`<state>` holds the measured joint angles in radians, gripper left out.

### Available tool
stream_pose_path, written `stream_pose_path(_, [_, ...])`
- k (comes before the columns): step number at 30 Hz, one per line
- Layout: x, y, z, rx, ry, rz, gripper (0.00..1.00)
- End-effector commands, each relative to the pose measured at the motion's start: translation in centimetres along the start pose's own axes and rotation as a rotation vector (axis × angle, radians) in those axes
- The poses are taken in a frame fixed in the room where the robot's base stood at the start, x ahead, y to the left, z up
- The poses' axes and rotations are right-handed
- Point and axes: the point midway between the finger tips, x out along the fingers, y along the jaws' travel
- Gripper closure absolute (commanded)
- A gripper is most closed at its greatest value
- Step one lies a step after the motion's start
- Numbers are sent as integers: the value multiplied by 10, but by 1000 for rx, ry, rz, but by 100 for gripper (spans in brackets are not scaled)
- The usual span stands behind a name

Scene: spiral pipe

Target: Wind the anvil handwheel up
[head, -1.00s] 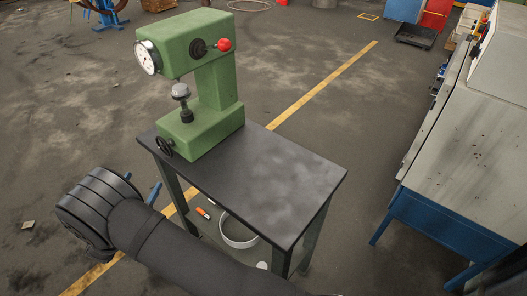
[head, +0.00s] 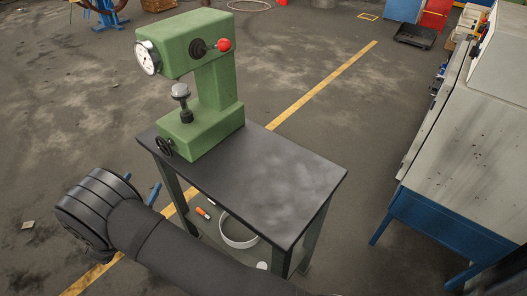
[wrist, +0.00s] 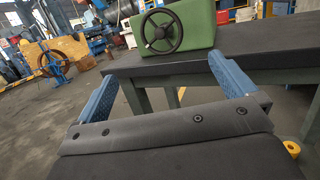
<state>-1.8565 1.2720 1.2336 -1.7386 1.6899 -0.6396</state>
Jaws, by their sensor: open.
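The anvil handwheel (head: 164,147) is a small black spoked wheel on the front of the green tester's base (head: 205,130). In the wrist view the handwheel (wrist: 161,31) shows face on, above and between my fingers. The anvil (head: 182,100), a pale rounded cap on a dark stem, stands above the base, with a gap below the tester's head. My gripper (head: 141,184) is open and empty, short of the handwheel and apart from it. Its two blue fingers also show in the wrist view (wrist: 158,75), one each side. My arm hides part of the stand in the head view.
The tester stands on a dark table (head: 270,180) whose near edge lies close to my gripper. A white ring (head: 239,231) and an orange item (head: 203,213) sit on the lower shelf. A workbench (head: 470,150) stands at the right.

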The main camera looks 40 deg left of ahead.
Motion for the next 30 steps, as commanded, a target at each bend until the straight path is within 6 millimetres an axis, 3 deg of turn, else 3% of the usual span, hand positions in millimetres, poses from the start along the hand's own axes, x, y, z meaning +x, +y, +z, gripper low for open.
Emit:
stream_pose_path(3, [-27, 1, 0, 0, -1, 5, 0])
stream_pose_path(8, [-55, 0, 0, 0, 1, -1, 0])
stream_pose_path(9, [-42, -7, 2, -4, 16, -29, 0])
stream_pose_path(15, [-8, -31, 5, -18, 79, -120, 0])
stream_pose_path(30, [63, -101, 12, -23, 235, -350, 0])
